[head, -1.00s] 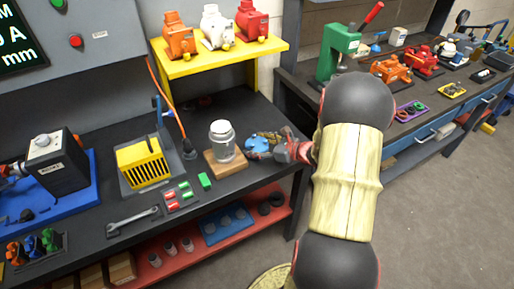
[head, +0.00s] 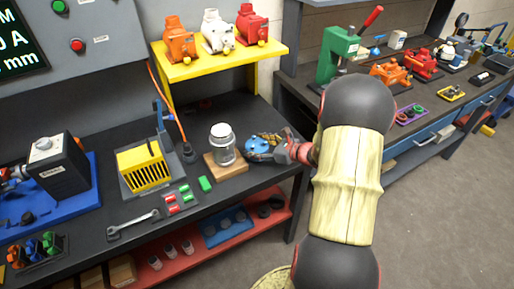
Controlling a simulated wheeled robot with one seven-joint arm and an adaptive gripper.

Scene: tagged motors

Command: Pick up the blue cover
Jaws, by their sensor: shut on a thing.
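The blue cover (head: 258,144) is a small round blue piece at the right end of the dark workbench, right of the glass jar. My gripper (head: 265,149) is at the cover, reaching in from the right, with its dark fingers around it. The fingers are shut on the cover. The fingers hide part of it, and I cannot tell whether it is clear of the bench top.
A yellow shelf (head: 215,60) with three motors is behind. A yellow-fronted box (head: 143,168), a green block (head: 205,184) and a wrench (head: 133,224) lie further left.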

